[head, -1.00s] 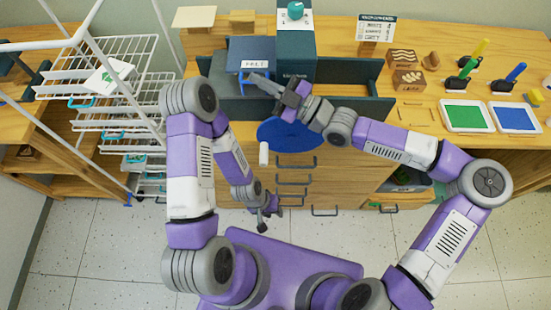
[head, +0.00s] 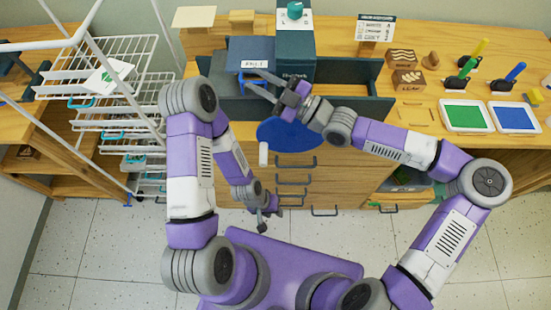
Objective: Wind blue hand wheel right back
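The blue hand wheel (head: 292,138) is a round disc at the front edge of the dark press on the wooden bench. A white handle knob (head: 263,154) sticks out at its lower left. My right gripper (head: 254,82) is above the press, over the wheel's far side, with its fingers spread and pointing left. I see nothing between the fingers.
A dark box with a green knob (head: 295,12) stands behind the wheel, beside a blue labelled block (head: 250,54). A white wire rack (head: 125,75) is at left. Green (head: 466,116) and blue (head: 515,117) trays lie at right. The floor in front is clear.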

